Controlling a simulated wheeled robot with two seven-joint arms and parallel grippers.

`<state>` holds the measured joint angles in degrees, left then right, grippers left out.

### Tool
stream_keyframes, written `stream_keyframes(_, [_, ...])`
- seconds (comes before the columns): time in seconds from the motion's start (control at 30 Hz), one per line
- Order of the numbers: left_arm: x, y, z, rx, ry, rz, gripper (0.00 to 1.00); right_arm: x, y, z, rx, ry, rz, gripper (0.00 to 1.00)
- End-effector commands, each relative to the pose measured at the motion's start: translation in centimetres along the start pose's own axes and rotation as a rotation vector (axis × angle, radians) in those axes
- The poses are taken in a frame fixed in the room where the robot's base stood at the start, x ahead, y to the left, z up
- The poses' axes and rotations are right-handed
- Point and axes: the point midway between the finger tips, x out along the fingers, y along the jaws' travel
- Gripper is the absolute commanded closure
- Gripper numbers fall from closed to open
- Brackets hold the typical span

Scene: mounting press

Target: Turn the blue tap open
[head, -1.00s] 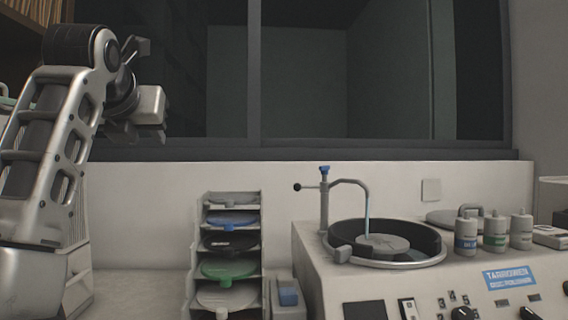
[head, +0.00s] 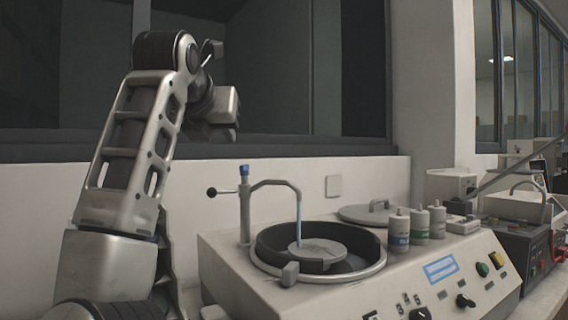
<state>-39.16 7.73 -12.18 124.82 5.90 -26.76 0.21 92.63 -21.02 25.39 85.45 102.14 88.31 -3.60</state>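The tap is a thin grey post with a blue cap (head: 244,171) and a curved spout (head: 276,183), standing at the back left of the press's bowl. A lever with a black knob (head: 212,192) sticks out left from the post. A thin pale blue line hangs from the spout into the bowl; I cannot tell whether it is water.
The press (head: 230,262) carries a dark round bowl (head: 362,241), a lidded disc (head: 369,213) and several small bottles (head: 419,224). Knobs and buttons cover its sloped front. More equipment (head: 518,236) stands at the right. A wall and a dark window lie behind.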

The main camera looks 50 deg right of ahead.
Motion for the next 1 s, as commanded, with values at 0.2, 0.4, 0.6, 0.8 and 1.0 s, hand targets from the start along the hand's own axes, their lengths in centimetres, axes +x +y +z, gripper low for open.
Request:
stream_keyframes(0.2, [-0.2, 0.1, -0.1, 0.001, -0.003, 0.000, 1.00, 1.5, 0.1, 0.0, -0.002, 0.001, -0.001, 0.68])
stream_keyframes(0.4, [-0.6, 0.1, 0.2, 0.003, -0.022, -0.004, 1.00, 5.6, -0.3, 0.1, -0.001, 0.002, -0.008, 0.68])
stream_keyframes(0.6, [-0.9, 0.1, 0.1, 0.010, -0.031, -0.008, 1.00, 10.0, -0.4, 0.2, -0.001, 0.002, -0.009, 0.68])
stream_keyframes(0.8, [-0.9, 0.0, 0.1, 0.023, -0.040, -0.014, 1.00, 13.7, -0.4, 0.1, 0.000, 0.002, -0.007, 0.68])
stream_keyframes(1.0, [-0.8, -0.1, -0.7, 0.035, -0.030, -0.018, 1.00, 15.6, -0.3, 0.1, 0.001, 0.000, -0.004, 0.68])
